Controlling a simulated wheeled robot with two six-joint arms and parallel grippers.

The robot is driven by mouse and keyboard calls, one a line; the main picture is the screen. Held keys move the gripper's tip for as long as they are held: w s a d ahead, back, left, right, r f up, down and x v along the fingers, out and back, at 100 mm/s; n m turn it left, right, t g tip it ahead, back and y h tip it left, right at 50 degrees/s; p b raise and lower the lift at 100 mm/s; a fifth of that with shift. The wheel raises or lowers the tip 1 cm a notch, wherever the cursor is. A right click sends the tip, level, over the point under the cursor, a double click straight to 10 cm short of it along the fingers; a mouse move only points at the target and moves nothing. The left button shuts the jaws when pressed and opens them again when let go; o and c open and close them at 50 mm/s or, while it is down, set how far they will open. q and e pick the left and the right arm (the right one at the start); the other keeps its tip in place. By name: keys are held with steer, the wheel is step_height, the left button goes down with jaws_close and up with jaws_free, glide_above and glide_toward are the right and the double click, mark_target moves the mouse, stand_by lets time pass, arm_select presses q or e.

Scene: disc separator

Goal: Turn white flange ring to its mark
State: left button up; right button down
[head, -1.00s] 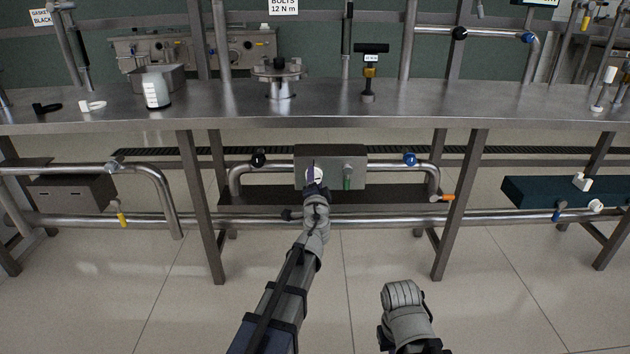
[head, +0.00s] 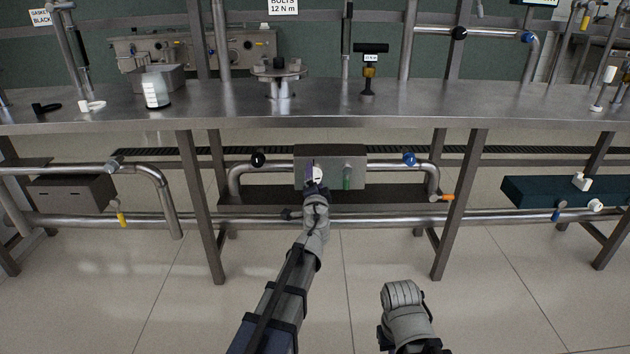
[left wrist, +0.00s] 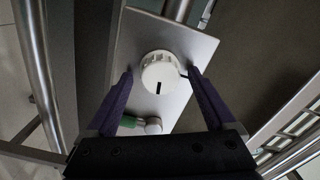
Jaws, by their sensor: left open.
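The white flange ring (left wrist: 160,72) is a ribbed round cap on the face of a grey metal box. It has a short black line on its front, pointing to the lower part of the wrist picture. A dark line shows on the plate at its right edge. In the head view the ring (head: 318,174) is small and partly hidden by my gripper. My left gripper (head: 314,186) is open, with one purple finger on each side of the ring. In the left wrist view a gap shows at the right finger; contact at the left is unclear. My right gripper is not visible.
A green-handled valve (head: 347,178) sits on the same box (head: 328,154), right of the ring. Pipes with a black knob (head: 258,160) and a blue knob (head: 410,159) flank the box. The steel bench (head: 220,105) overhangs it. Floor in front is open.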

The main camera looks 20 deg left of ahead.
arm_select(q)
steer(key=shift+s, duration=0.1)
steer(key=v, duration=0.7)
steer(key=shift+s, duration=0.3)
steer(key=shift+d, duration=0.1)
